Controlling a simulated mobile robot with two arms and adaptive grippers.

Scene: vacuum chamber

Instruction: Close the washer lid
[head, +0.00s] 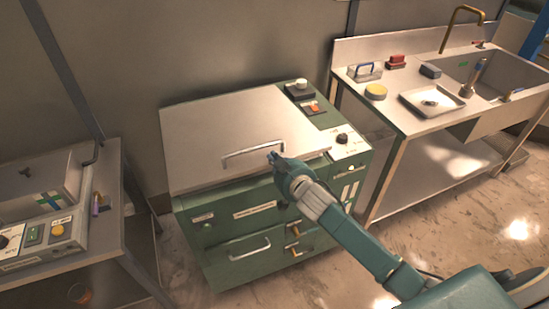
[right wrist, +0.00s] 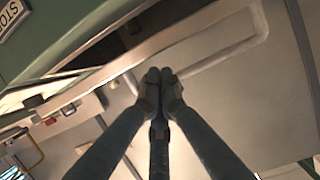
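The washer (head: 235,215) is a green cabinet with a broad grey metal lid (head: 225,120) on top. The lid lies low, almost flat, with a narrow dark gap under its front edge, also seen in the right wrist view. A bar handle (head: 240,152) is fixed near the lid's front edge; it also shows in the right wrist view (right wrist: 220,55). My right gripper (head: 273,156) is at the right part of this handle. Its fingertips (right wrist: 160,76) are together, over the lid by the handle's end; I cannot tell whether they touch. My left gripper is not in view.
A control panel with knobs and a red switch (head: 311,107) runs along the washer's right side. A steel sink bench (head: 400,125) stands at right, with a tray and small items. A bench with a device (head: 45,240) stands at left.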

